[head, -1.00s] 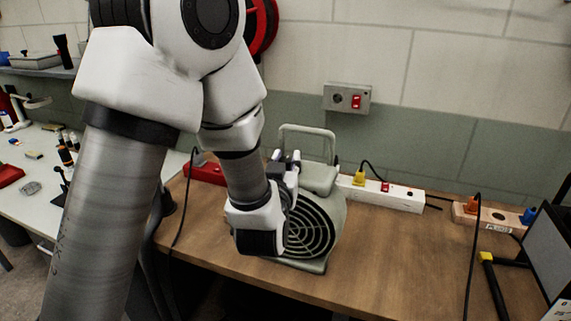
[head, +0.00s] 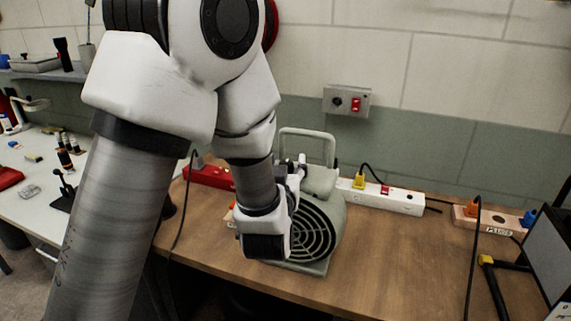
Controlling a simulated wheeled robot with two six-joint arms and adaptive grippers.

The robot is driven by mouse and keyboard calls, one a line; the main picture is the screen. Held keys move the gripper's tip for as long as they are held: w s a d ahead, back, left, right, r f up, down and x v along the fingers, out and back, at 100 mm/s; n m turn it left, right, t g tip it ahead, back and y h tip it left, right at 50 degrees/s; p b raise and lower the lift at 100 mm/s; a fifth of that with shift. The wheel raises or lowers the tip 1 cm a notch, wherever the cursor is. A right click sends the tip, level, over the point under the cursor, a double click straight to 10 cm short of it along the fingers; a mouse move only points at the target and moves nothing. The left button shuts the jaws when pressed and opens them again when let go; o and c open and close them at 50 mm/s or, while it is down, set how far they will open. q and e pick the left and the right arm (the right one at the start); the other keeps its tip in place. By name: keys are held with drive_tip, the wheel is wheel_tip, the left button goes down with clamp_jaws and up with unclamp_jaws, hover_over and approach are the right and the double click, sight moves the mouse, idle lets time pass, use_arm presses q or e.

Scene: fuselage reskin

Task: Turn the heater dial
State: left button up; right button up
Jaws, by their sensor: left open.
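The heater (head: 318,232) is a grey-green box with a round black-ringed grille and a carrying handle on top, standing on the wooden bench. My left gripper (head: 297,168) is at the heater's upper left, close to its top housing, with its fingers partly hidden behind my own wrist. It is open. I cannot tell whether it touches the heater. The dial is not visible; my left wrist and gripper cover that part of the heater. My right gripper is not in view.
A white power strip (head: 398,200) with a yellow plug lies right of the heater. A wooden socket block (head: 490,219) sits farther right. A red object (head: 209,176) is behind my left arm. A wall switch box (head: 347,102) is above.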

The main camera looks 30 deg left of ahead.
sight(285, 163)
use_arm(q)
wheel_tip(285, 163, up, 10)
drive_tip(key=shift+r, duration=0.1)
idle(0.6)
